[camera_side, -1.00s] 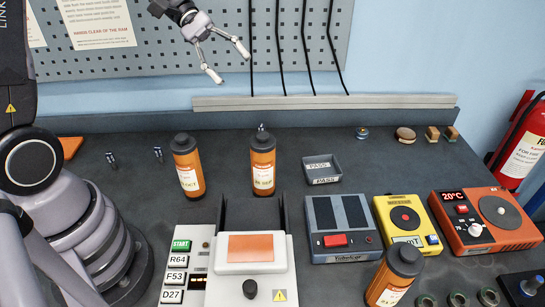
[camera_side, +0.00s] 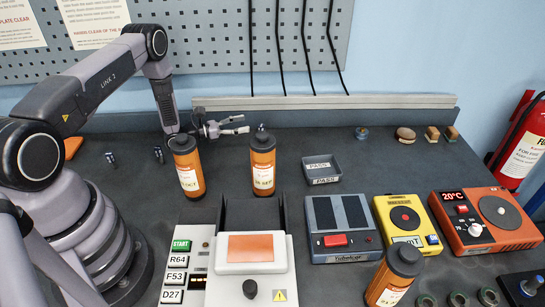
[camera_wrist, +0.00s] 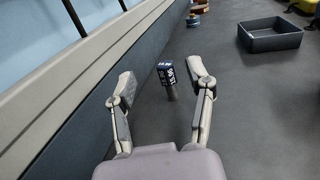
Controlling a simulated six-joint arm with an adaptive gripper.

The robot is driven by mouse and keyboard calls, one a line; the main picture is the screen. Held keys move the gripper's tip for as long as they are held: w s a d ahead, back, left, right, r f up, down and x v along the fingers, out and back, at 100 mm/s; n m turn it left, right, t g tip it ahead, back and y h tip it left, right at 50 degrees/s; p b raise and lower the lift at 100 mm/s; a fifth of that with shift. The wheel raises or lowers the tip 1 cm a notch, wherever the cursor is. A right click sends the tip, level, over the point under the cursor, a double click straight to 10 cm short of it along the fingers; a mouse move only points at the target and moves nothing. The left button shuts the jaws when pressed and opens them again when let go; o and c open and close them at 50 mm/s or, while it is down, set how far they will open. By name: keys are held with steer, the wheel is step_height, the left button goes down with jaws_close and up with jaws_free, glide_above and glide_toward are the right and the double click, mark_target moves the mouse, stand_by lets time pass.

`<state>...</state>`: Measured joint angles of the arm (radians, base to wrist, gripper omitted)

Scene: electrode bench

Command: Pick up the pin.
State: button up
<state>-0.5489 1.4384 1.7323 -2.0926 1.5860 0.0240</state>
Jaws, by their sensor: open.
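A small dark pin with white print on its head (camera_wrist: 165,72) stands upright on the bench in the wrist view, between the lines of my two fingers. In the side view only its top (camera_side: 261,127) shows above the cap of an orange bottle, which hides the rest. My gripper (camera_side: 244,124) is low behind the bottles, level and pointing right, with its fingertips just left of the pin top. In the wrist view my gripper (camera_wrist: 160,69) is open and empty. No finger visibly touches the pin. Two similar small pins (camera_side: 112,160) (camera_side: 158,154) stand at the left.
Two orange bottles (camera_side: 187,172) (camera_side: 263,172) stand in front of my gripper. The back ledge (camera_side: 330,102) runs close behind. A grey PASS tray (camera_wrist: 272,42) lies beyond the pin to the right. Machines fill the front of the bench.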

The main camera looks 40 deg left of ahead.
step_height(320, 180, down, 3)
steer(key=shift+r, duration=0.2)
steer(key=x, duration=0.5)
steer(key=shift+f, duration=0.3)
jaws_close()
